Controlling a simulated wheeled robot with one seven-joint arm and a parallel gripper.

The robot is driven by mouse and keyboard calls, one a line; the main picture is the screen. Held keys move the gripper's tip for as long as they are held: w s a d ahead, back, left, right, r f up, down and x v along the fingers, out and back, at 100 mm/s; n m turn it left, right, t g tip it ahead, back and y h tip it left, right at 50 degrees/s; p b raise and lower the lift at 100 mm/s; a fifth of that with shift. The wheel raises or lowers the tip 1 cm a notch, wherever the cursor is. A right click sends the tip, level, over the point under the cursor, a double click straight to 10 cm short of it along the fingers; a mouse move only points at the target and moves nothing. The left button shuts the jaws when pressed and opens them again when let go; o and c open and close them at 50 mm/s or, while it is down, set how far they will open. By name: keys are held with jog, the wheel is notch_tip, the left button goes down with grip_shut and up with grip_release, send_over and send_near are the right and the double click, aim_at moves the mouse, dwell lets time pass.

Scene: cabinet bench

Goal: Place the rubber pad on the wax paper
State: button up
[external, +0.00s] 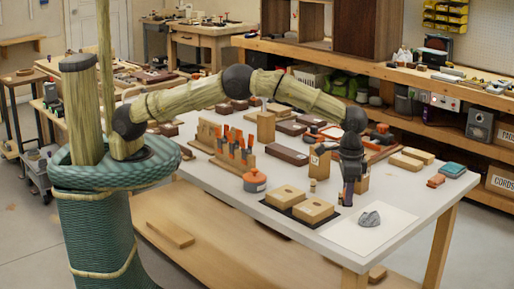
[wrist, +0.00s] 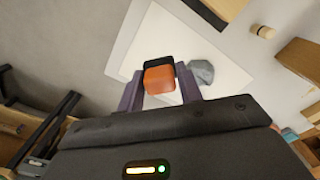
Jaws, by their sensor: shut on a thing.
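My gripper (external: 347,203) points down and is shut on a small orange and black block, which I take to be the rubber pad (wrist: 159,80). It sits between the two fingertips in the wrist view. The fingers mostly hide it in the external view. The wax paper (external: 350,238) appears as a flat white sheet at the table's front right; it also shows in the wrist view (wrist: 150,35). The pad appears over the sheet in the wrist view, near its left part in the external view. The height of the gap below cannot be told.
A grey crumpled lump (external: 370,218) lies on the sheet, close to the right finger in the wrist view. Wooden blocks on a dark mat (external: 296,213) lie to the left. A small wooden peg (external: 313,186) stands behind. Reddish (external: 436,181) and teal (external: 452,170) pieces lie right.

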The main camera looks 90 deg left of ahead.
jog(key=shift+f+p, duration=0.35)
jog(key=shift+f, duration=2.8)
jog(key=shift+f, duration=1.85)
jog(key=shift+f, duration=0.15)
jog(key=o, duration=1)
